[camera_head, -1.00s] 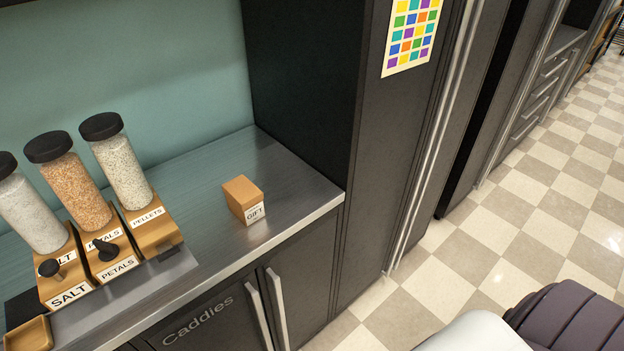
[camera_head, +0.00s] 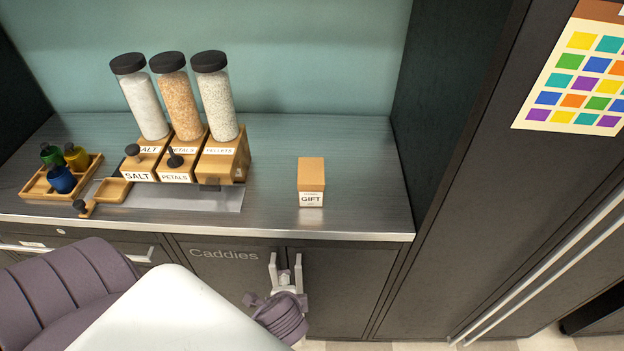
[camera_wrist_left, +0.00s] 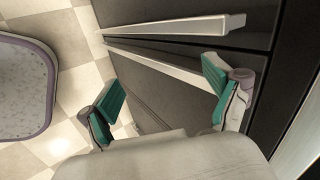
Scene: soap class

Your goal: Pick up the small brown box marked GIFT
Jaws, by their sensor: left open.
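The small brown box marked GIFT (camera_head: 311,175) stands upright on the steel counter (camera_head: 355,165), near the front edge and right of the dispensers. Its white label faces front. My left gripper (camera_head: 285,280) is below the counter edge, in front of the cabinet doors, lower than the box and slightly left of it. In the left wrist view the left gripper (camera_wrist_left: 165,88) is open and empty, its teal pads wide apart, with the cabinet handles (camera_wrist_left: 165,62) beyond. The box is not in that view. My right gripper is not in view.
The dispensers (camera_head: 187,110) for salt, petals and pellets stand left of the box. A wooden tray (camera_head: 38,186) with small bottles is further left. A tall dark cabinet (camera_head: 455,150) rises at the right. The counter around the box is clear.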

